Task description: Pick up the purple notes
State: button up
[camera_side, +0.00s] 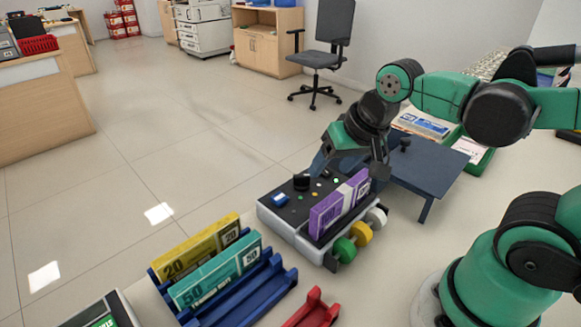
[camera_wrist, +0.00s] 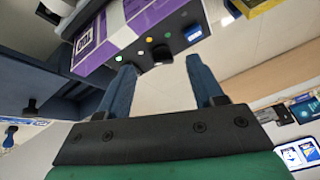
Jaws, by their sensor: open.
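The bundle of purple notes (camera_side: 340,205) with a pale band stands on edge in the slot of a grey and black counting machine (camera_side: 276,222). It also shows at the top left of the wrist view (camera_wrist: 125,30). My gripper (camera_side: 322,165) is just above and behind the machine, tilted down. In the wrist view my gripper (camera_wrist: 160,66) has its two blue fingers apart with nothing between them. The purple notes lie beyond the left fingertip; whether they touch it I cannot tell.
A blue rack (camera_side: 240,290) holds yellow notes (camera_side: 195,250) and teal notes (camera_side: 216,271) at front left. A red rack (camera_side: 312,310) is at the bottom edge. A dark blue stand (camera_side: 425,170) is right of the machine. A green tray (camera_side: 478,158) lies behind it.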

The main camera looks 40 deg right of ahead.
aim_at(344, 189)
jog(key=m, duration=0.2)
jog(key=m+g, duration=0.1)
jog(key=m, duration=0.1)
jog(key=d+f+m+g, duration=0.1)
jog(key=m, duration=0.1)
jog(key=shift+s, duration=0.2)
jog(key=m, duration=0.1)
jog(key=m+g, duration=0.1)
jog(key=m, duration=0.1)
jog(key=shift+s+d+f+g, duration=0.15)
jog(key=shift+f+g, duration=0.05)
jog(key=shift+g, duration=0.1)
jog(key=m, duration=0.1)
jog(key=m+g, duration=0.1)
jog(key=m, duration=0.2)
jog(key=shift+s+d+f+g, duration=0.25)
jog(key=shift+f+g, duration=0.05)
jog(key=shift+f, duration=2.8)
jog(key=shift+c, duration=0.2)
grip_shut()
